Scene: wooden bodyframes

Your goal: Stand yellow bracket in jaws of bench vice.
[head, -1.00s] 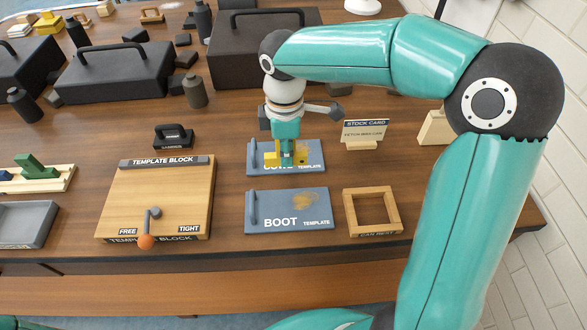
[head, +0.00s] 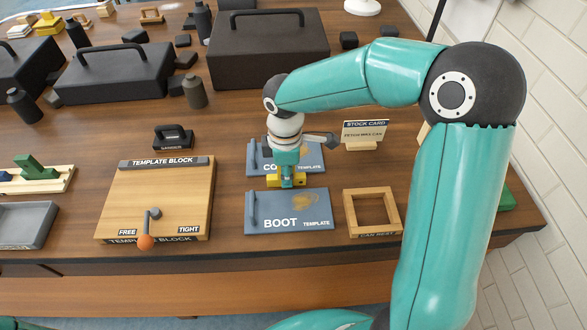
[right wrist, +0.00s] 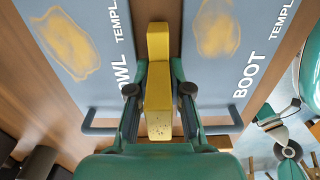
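The yellow bracket (head: 273,181) is between the fingers of my right gripper (head: 287,179), near the strip between the two blue templates. In the right wrist view the bracket (right wrist: 158,100) is a long yellow piece with the right gripper's fingers (right wrist: 160,68) closed against both sides. Its height above the table is hard to tell. No bench vice is plainly recognisable. A wooden template block (head: 160,200) with a grey back bar and an orange-knobbed lever (head: 147,241) marked FREE and TIGHT stands left of the gripper. My left gripper is not in view.
The cowl template (head: 311,160) lies behind the gripper and the boot template (head: 315,212) in front. A wooden square frame (head: 390,211) and a stock card (head: 364,133) are to the right. Dark cases (head: 115,75) and bottles fill the back. Bare wood lies left of the templates.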

